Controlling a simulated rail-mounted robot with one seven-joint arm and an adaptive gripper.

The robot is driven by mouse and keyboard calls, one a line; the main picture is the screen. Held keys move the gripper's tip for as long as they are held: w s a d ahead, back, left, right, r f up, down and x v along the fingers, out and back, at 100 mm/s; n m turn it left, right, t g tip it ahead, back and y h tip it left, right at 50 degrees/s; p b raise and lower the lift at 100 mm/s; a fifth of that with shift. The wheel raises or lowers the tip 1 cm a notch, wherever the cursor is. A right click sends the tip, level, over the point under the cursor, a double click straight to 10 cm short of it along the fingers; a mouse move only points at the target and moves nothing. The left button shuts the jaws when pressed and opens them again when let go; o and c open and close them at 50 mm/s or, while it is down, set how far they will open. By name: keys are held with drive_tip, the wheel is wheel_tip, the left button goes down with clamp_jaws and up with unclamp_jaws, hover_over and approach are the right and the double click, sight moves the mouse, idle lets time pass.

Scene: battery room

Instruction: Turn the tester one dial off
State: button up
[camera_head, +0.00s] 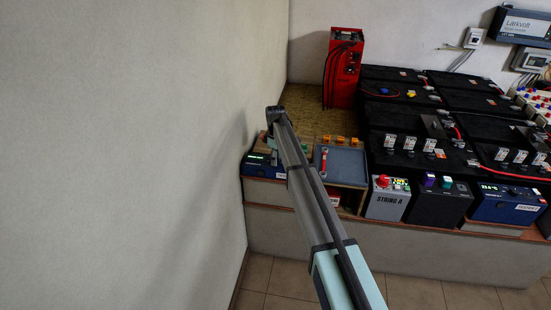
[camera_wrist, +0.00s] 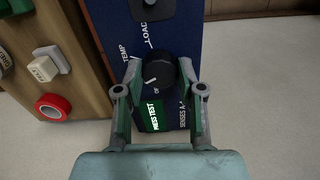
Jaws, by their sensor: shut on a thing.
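The blue tester (camera_wrist: 168,38) fills the middle of the wrist view, with a black round dial (camera_wrist: 160,70) on its face. White words TEMP, LOAD and a partly hidden one starting "OF" surround the dial. A white pointer mark shows on the dial's lower left side; I cannot tell exactly which word it meets. My gripper (camera_wrist: 161,70) has one finger on each side of the dial and is shut on it. A green PRESS TEST label (camera_wrist: 153,117) lies between the fingers. In the head view the tester (camera_head: 259,169) is at the shelf's left end, partly behind my arm.
A wooden rack (camera_wrist: 68,35) with a red ring (camera_wrist: 52,107) and pale blocks stands left of the tester. A grey tray (camera_head: 342,162) is right of my arm. A red charger (camera_head: 344,68) and black batteries (camera_head: 400,118) stand farther right. The wall is close at left.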

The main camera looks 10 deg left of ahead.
drive_tip(key=n, duration=0.5)
drive_tip(key=shift+f+n, duration=0.1)
drive_tip(key=shift+n, duration=0.2)
drive_tip(key=shift+s+n, duration=0.1)
drive_tip(key=shift+n, duration=2.1)
drive_tip(key=o, duration=1.1)
drive_tip(key=shift+o, duration=0.2)
wheel_tip(320, 180, up, 12)
